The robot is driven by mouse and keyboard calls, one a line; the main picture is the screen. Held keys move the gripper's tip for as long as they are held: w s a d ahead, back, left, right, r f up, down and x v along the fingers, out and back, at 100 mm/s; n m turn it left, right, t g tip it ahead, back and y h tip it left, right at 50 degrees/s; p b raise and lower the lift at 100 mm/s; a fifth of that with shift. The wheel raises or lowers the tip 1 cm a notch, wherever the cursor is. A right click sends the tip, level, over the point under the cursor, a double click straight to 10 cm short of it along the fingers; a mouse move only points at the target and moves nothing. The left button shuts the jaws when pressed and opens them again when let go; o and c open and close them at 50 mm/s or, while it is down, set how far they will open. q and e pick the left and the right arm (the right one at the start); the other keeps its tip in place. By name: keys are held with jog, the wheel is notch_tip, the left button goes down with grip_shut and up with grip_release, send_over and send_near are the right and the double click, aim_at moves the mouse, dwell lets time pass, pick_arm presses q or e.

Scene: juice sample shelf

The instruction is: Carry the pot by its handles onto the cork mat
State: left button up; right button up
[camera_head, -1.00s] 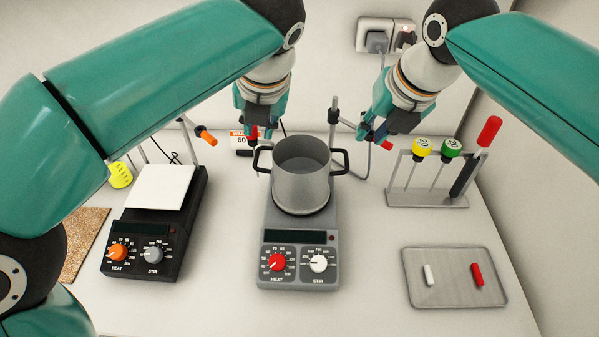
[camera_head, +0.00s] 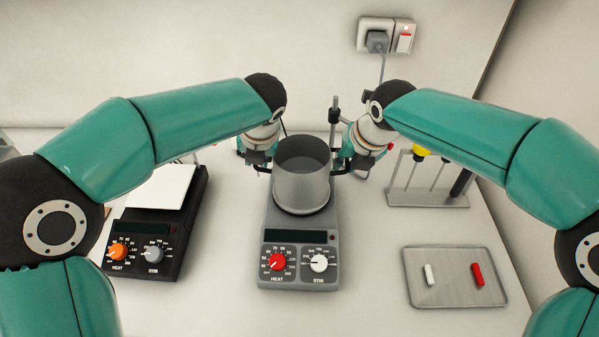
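The grey metal pot (camera_head: 302,188) stands upright on the grey hot plate with red and white knobs (camera_head: 297,235). Its black handles stick out left and right and are partly covered by my grippers. My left gripper (camera_head: 260,166) is at the left handle and my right gripper (camera_head: 348,168) is at the right handle. The wrists hide most of the fingers, so I cannot tell whether they have closed on the handles. The cork mat, at the far left, is almost wholly hidden behind my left arm.
A black hot plate (camera_head: 148,232) with a white top stands left of the pot. At right are a rack (camera_head: 428,198) of tools and a metal tray (camera_head: 451,293) with a white and a red bar. A stand rod (camera_head: 334,125) rises behind the pot.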

pick_arm(q)
grip_shut()
pick_arm(e)
grip_shut()
pick_arm(q)
jog(key=shift+r, duration=0.2)
pick_arm(e)
jog(key=shift+w+r, duration=0.1)
jog(key=shift+r, duration=0.1)
